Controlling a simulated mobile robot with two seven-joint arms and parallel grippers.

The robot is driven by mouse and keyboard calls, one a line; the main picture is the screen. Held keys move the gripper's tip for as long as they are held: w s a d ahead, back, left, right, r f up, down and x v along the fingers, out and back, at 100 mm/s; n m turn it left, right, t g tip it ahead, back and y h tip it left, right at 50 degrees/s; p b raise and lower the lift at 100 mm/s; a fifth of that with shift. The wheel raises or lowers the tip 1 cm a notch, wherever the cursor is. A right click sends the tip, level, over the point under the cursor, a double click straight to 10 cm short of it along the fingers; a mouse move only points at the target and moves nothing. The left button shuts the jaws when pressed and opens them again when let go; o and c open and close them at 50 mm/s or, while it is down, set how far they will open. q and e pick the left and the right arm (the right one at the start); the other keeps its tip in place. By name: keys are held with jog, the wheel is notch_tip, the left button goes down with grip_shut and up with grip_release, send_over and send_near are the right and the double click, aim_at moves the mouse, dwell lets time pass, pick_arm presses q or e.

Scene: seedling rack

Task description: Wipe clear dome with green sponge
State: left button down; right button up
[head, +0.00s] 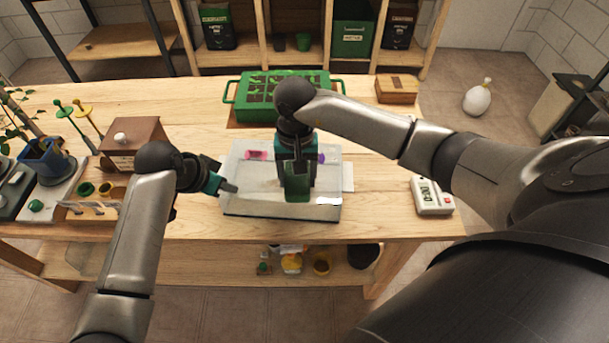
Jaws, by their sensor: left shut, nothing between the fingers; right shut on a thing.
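The clear dome (245,196) is a see-through box on the middle of the wooden table, toward its front edge. My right gripper (296,170) points down over the dome and is shut on the green sponge (297,190). The sponge appears against the dome's top, right of its middle; I cannot tell for sure whether it touches. My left gripper (231,188) is shut and empty at the dome's left side. I cannot tell whether its tips touch the dome. My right gripper and arm hide part of the dome's back.
A green seedling tray (257,111) stands behind the dome. A brown box (397,89) is at the back right, and a white digital device (431,196) is at the right. Bare table lies between dome and device.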

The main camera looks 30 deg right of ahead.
aim_at(279, 185)
jog(key=shift+w+a, duration=0.95)
jog(key=shift+a, duration=0.35)
jog(key=shift+w+a, duration=0.95)
jog(key=shift+a, duration=0.35)
jog(key=shift+w+a, duration=0.95)
jog(key=shift+a, duration=0.35)
